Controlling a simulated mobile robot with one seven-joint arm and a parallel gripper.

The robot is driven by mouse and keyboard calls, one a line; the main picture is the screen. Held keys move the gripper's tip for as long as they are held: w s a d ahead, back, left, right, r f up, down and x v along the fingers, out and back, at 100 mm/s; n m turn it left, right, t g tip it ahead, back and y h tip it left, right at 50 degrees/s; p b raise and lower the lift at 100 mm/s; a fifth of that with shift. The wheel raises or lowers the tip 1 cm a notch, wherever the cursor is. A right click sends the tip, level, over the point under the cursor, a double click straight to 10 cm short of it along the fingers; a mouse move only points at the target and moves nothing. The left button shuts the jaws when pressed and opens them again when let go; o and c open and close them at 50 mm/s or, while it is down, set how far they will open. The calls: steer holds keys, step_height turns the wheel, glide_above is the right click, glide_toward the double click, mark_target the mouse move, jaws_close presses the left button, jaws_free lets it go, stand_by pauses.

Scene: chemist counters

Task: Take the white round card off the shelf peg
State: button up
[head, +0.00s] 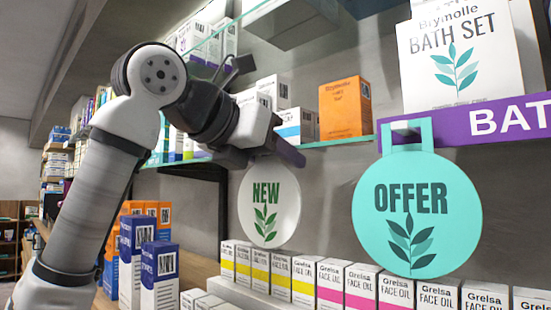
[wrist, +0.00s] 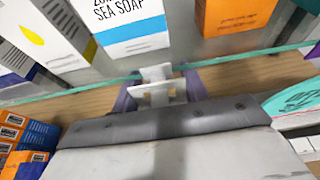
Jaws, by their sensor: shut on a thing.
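The white round card (head: 269,207) reads NEW and carries a green leaf print. It hangs upright below the glass shelf edge in the head view. My gripper (head: 264,154) is at the card's top, with a finger on either side. In the wrist view my gripper (wrist: 160,93) is shut on the card's white top tab (wrist: 155,93), between two purplish fingers. The peg is mostly hidden, and I cannot tell whether the tab is still around it.
A teal OFFER card (head: 415,215) hangs close by on the right. An orange box (head: 345,107) and a Sea Soap box (wrist: 131,25) stand on the glass shelf (wrist: 240,57) just above my gripper. Face oil boxes (head: 330,284) line the shelf below the card.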

steer(key=shift+r, duration=0.8)
steer(key=shift+s+a+f, duration=0.2)
steer(key=shift+s+a, duration=0.05)
steer(key=shift+a, duration=0.15)
steer(key=shift+v, duration=0.75)
steer(key=shift+s+a+f, duration=0.2)
steer(key=shift+s+a, duration=0.25)
steer(key=shift+s, duration=0.2)
steer(key=shift+a+f, duration=0.15)
steer(key=shift+s, duration=0.15)
